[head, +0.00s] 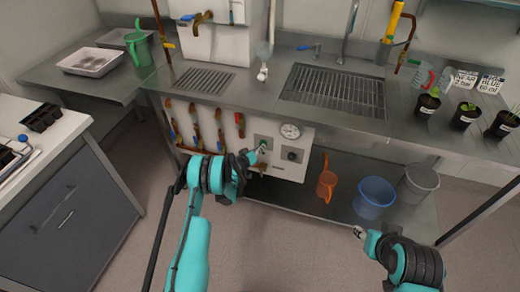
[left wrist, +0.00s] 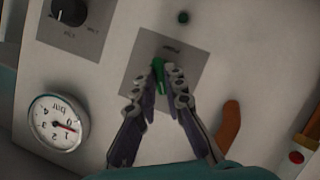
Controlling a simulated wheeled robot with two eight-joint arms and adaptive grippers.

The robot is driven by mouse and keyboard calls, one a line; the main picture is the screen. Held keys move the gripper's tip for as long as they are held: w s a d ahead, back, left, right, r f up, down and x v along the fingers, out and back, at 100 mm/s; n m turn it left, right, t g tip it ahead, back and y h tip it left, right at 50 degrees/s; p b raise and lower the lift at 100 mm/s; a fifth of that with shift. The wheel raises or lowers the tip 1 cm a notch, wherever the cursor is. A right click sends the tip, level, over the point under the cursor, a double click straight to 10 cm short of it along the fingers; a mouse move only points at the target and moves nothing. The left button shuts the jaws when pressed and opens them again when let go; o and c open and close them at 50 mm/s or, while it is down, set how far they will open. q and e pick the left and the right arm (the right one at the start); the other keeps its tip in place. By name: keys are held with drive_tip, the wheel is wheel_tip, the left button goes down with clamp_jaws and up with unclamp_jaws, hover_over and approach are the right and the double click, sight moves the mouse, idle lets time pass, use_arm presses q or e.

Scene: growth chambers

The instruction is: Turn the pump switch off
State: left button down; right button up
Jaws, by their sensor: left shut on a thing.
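The pump switch is a green lever on a grey square plate (left wrist: 190,62) on the white front panel (head: 289,172). In the left wrist view the green switch (left wrist: 158,72) stands between the fingers of my left gripper (left wrist: 157,92), which is shut on it. The head view shows my left gripper (head: 254,156) at the panel, partly covering the plate. The lever's base is partly hidden by the fingers. My right gripper (head: 361,233) is low at the right, away from the panel; its fingers are too small to read.
A pressure gauge (head: 290,131) and a black knob (head: 292,155) sit right of the switch. Pipes with red-orange handles (head: 239,124) are at its left. An orange jug (head: 326,184) and a blue bucket (head: 374,197) stand on the lower shelf. The steel counter overhangs the panel.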

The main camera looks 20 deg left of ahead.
use_arm(q)
drive_tip(key=shift+n+h, duration=0.3)
drive_tip(key=shift+n, duration=0.1)
idle(0.3)
drive_tip(key=c, duration=1.6)
unclamp_jaws()
drive_tip(key=v, duration=0.7)
drive_tip(key=shift+s, duration=0.25)
